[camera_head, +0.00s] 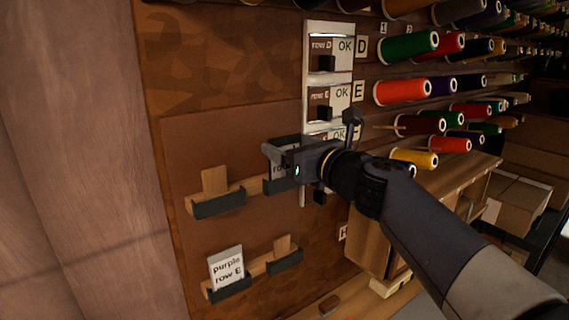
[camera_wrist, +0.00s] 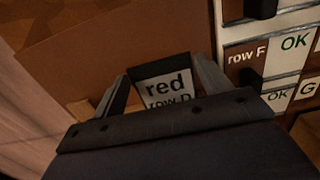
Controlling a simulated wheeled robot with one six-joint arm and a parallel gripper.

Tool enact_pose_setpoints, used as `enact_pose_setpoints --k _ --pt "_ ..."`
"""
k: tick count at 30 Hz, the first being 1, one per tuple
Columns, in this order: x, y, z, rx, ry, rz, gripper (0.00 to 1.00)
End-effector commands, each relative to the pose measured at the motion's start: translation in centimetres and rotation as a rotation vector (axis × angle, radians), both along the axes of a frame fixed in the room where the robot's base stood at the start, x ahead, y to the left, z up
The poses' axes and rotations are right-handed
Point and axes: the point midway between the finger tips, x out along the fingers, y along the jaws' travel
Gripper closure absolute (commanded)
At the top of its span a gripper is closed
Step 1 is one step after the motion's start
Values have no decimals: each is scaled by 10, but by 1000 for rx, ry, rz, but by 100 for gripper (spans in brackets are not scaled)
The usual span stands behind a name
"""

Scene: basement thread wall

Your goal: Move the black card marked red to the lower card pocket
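The card marked "red row D" (camera_wrist: 167,86) has a white face with black print and a dark upper edge. In the head view it is mostly hidden behind my gripper (camera_head: 283,150), above the upper right dark pocket (camera_head: 279,186). My gripper (camera_wrist: 163,85) is open, with one finger on each side of the card. I cannot tell whether the fingers touch it. The lower left pocket (camera_head: 230,288) holds a white card marked "purple row E" (camera_head: 226,267). The lower right pocket (camera_head: 285,262) shows only a wooden piece behind it.
The upper left pocket (camera_head: 218,206) has a wooden piece behind it and no card. A white panel with row labels and black switches (camera_head: 328,85) stands right of the pockets. Thread spools (camera_head: 408,46) stick out at the right. A wooden cabinet (camera_head: 375,235) stands below.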

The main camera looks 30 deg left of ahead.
Motion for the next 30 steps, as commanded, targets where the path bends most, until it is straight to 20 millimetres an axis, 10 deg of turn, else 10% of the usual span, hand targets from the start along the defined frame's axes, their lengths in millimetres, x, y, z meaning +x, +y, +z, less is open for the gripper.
enact_pose_setpoints --k 30 --pt "0 0 42 0 0 0 44"
